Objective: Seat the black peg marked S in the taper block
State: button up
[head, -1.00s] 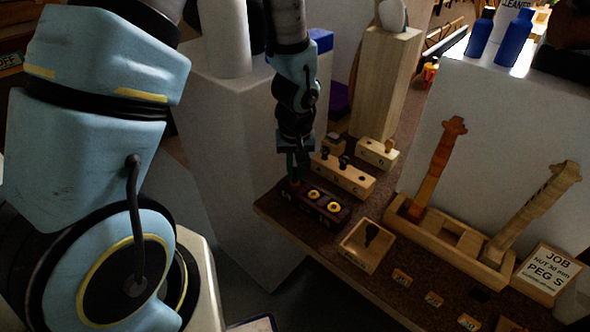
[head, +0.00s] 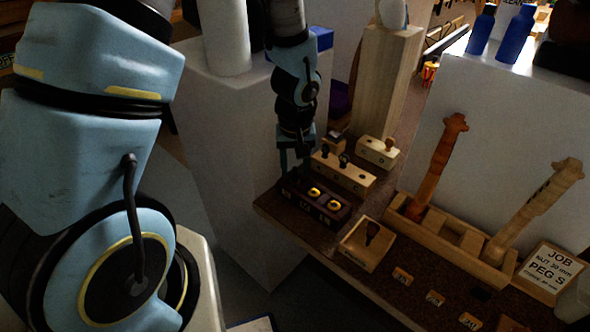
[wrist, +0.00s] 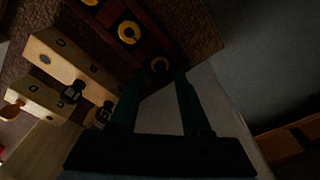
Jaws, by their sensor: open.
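My gripper (head: 296,168) hangs open over the left end of the dark rack (head: 312,208), its two fingers apart. In the wrist view my gripper (wrist: 156,78) has nothing visible between its fingers; a dark round socket (wrist: 160,65) of the rack lies just past the tips. A pale wooden block (head: 357,181) behind the rack holds two dark knobbed pegs (head: 343,160); the pegs also show in the wrist view (wrist: 72,92). A second pale block (head: 372,153) holds a brown-topped peg (head: 389,143). I cannot read an S on any peg.
The rack holds yellow rings (head: 314,192). An open wooden box (head: 352,254) with a dark object inside stands to its right, then a cradle (head: 410,216) with violin necks. The bench edge drops off left of the rack.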

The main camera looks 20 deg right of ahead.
notch_tip(320, 180, up, 10)
jog(key=s, duration=0.1)
jog(key=shift+a+f, duration=0.15)
jog(key=shift+f, duration=0.1)
dwell(0.7)
jog(key=w+a+r+n, duration=0.1)
jog(key=a+r, duration=0.1)
jog(key=a, duration=1)
jog(key=w+a+r+n, duration=0.1)
jog(key=a+r, duration=0.1)
jog(key=a, duration=1.1)
jog(key=shift+w+r, duration=0.15)
jog(key=shift+w, duration=0.1)
